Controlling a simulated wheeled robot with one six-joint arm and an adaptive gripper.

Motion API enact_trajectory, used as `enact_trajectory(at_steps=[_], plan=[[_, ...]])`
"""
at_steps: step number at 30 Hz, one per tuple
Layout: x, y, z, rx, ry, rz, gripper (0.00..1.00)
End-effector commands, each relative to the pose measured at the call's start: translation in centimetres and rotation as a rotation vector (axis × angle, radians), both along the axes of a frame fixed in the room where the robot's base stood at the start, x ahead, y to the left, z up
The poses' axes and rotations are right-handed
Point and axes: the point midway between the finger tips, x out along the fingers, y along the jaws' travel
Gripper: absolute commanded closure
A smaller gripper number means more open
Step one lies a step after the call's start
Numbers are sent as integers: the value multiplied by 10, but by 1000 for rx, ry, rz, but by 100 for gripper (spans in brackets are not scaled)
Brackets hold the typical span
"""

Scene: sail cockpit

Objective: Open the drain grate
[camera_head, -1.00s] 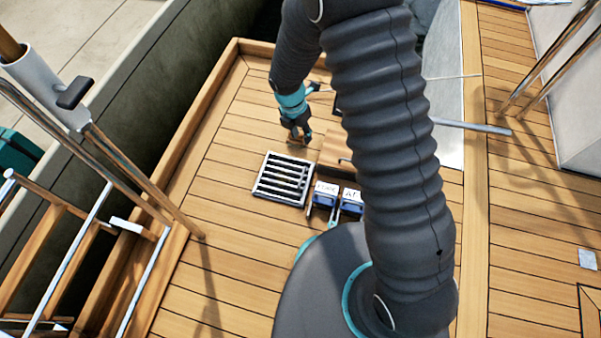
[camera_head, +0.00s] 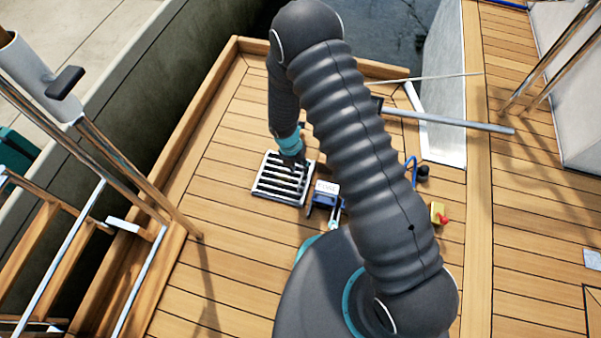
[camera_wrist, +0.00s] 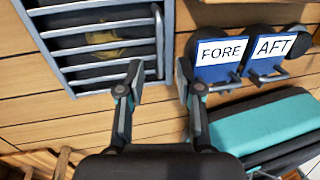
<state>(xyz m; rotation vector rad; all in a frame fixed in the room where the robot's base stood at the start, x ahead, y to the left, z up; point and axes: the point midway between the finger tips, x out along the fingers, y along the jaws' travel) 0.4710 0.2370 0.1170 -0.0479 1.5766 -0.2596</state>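The drain grate (camera_head: 271,185) is a grey square frame with several parallel bars, lying in the wooden deck in the head view. It looks closed. In the wrist view the grate (camera_wrist: 84,87) is at the upper left, with a thin bar-like handle (camera_wrist: 159,42) along its right side. Something yellowish (camera_wrist: 112,47) shows between its bars. My gripper (camera_head: 294,163) is over the grate's far right part in the head view. In the wrist view my gripper (camera_wrist: 160,78) is open and empty, its fingertips just below the handle in the picture. I cannot tell whether they touch it.
Blue pedals labelled FORE (camera_wrist: 220,52) and AFT (camera_wrist: 272,48) stand close right of the grate. A dark cup (camera_head: 422,173) and a yellow-and-red item (camera_head: 438,214) are farther right. A wooden ladder (camera_head: 50,235) is at left. The deck left of the grate is clear.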

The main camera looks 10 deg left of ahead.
Motion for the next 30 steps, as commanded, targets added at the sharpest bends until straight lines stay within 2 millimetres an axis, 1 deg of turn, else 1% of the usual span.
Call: enact_trajectory(at_steps=[1, 3, 7, 12, 19, 20, 21, 24, 30], plan=[[-1, -2, -10, -1, 2, -1, 65], [-1, -4, -20, -1, 1, 0, 65], [-1, -6, -31, 0, 1, -1, 65], [-1, -7, -37, 0, 0, -1, 65], [-1, -7, -37, 0, 0, -1, 65], [-1, -7, -37, 0, 0, -1, 67], [-1, -7, -37, 0, 0, -1, 77], [-1, -7, -37, 0, 0, -1, 100], [-1, -7, -37, 0, 0, -1, 100]])
